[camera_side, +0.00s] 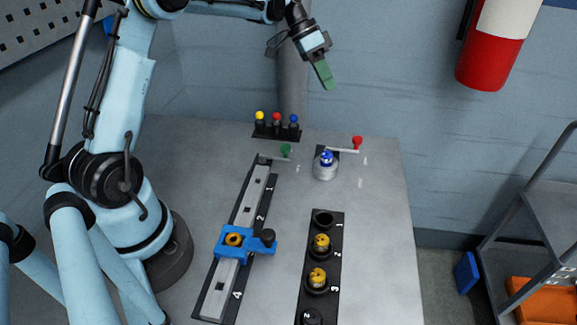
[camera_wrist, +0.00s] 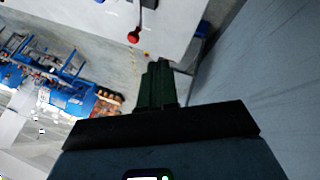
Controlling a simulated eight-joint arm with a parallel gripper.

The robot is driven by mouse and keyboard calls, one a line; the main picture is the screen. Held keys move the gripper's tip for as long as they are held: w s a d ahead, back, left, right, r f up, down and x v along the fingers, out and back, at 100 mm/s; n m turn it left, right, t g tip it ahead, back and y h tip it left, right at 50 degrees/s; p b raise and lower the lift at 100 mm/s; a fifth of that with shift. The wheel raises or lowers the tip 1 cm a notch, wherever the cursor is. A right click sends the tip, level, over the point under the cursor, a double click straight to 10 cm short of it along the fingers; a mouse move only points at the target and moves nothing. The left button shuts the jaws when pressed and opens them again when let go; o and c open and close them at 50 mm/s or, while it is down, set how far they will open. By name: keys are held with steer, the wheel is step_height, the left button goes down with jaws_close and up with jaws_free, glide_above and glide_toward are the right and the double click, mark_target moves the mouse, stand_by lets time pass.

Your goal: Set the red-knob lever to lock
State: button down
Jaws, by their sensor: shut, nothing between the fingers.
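The red-knob lever (camera_side: 357,143) stands at the back right of the grey table, its arm reaching left toward a metal cylinder with a blue top (camera_side: 325,166). In the wrist view the red knob (camera_wrist: 134,37) shows at the top, beyond the fingertips. My gripper (camera_side: 329,84) is up in the air above the back of the table, left of the red knob and apart from it. Its green fingers are shut and empty; they also show dark in the wrist view (camera_wrist: 157,75). The lever's lock marking is too small to read.
A green-knob lever (camera_side: 286,151) is left of the cylinder. A rack with yellow, red and blue knobs (camera_side: 276,131) stands at the back edge. A rail with a blue slider (camera_side: 246,242) and a black strip with yellow parts (camera_side: 319,276) lie in front. The table's right side is clear.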

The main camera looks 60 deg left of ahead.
steer(key=x, duration=0.9)
steer(key=shift+d+f, duration=0.2)
steer(key=shift+s+d, duration=0.2)
steer(key=shift+d, duration=0.35)
steer(key=shift+s+d, duration=0.2)
steer(key=shift+d, duration=0.35)
steer(key=shift+s+d+f, duration=0.15)
steer(key=shift+s+d, duration=0.05)
steer(key=shift+d, duration=0.45)
